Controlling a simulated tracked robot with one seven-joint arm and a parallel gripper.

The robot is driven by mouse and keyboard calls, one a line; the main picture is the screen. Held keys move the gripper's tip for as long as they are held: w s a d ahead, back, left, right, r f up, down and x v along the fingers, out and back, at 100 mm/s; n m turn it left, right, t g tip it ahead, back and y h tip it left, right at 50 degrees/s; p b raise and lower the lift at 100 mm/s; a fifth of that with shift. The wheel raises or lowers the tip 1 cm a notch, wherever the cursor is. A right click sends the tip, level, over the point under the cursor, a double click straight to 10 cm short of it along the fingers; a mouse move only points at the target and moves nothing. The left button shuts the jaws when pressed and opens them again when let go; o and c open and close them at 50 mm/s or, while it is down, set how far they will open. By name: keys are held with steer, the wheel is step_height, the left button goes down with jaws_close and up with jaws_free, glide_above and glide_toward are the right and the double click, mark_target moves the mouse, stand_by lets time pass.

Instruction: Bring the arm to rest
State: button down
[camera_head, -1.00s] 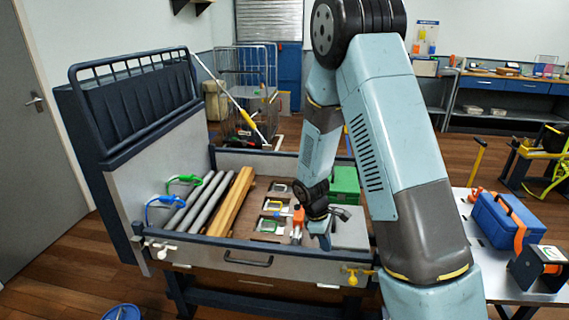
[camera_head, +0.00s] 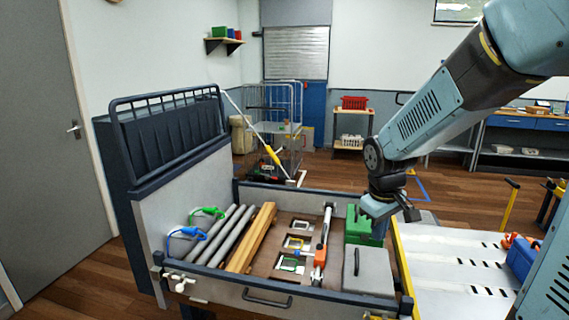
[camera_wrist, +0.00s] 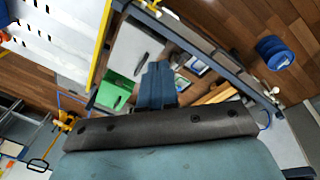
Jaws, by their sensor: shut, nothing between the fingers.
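My arm reaches in from the upper right of the head view, with the elbow out of the picture. Its wrist bends down, and my gripper (camera_head: 380,231) points downward in front of the green box (camera_head: 357,223), near the right end of the bed-like cart (camera_head: 262,291). The blue fingers are together with nothing between them. In the wrist view my gripper (camera_wrist: 158,70) is seen from above, closed and empty, with the green box (camera_wrist: 118,88) beside it to the left. Height above the cart is hard to tell.
The cart holds grey pipes (camera_head: 228,234), wooden beams (camera_head: 252,238), an orange-headed tool (camera_head: 320,256) and a grey lidded box (camera_head: 370,271). A white slotted table (camera_head: 450,262) with a yellow edge stands close on the right.

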steer(key=s+r+m+t+y, duration=0.1)
steer(key=s+r+m+t, duration=0.2)
steer(key=s+r, duration=0.9)
steer(key=s+d+m, duration=0.1)
steer(key=s+m, duration=0.1)
steer(key=s, duration=0.1)
steer(key=shift+s+r+m+t, duration=0.2)
steer(key=shift+r+m+t, duration=0.05)
steer(key=shift+m+t, duration=0.05)
